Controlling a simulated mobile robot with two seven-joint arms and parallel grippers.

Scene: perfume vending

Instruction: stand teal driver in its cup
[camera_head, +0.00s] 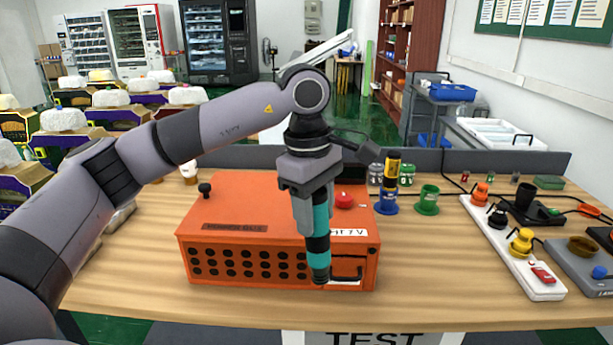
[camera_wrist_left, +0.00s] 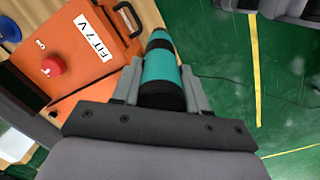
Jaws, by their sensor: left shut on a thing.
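The teal driver (camera_head: 320,219), with black bands and a dark lower end, hangs roughly upright from my left gripper (camera_head: 310,205). In the head view it is in front of the right part of the orange box. The left wrist view shows the teal driver (camera_wrist_left: 161,67) between the two grey fingers of my left gripper (camera_wrist_left: 160,88), which is shut on it. An empty-looking green cup (camera_head: 428,201) stands on the table behind and right of the box. A blue cup (camera_head: 387,204) beside it holds a yellow-and-black driver (camera_head: 391,171). My right gripper is not in view.
The orange box (camera_head: 240,215), with a red button (camera_head: 344,201) and a handle, takes up the table's middle. A white power strip (camera_head: 512,250) with coloured plugs lies at the right. Bare table (camera_head: 440,265) lies between. A low grey partition runs along the back.

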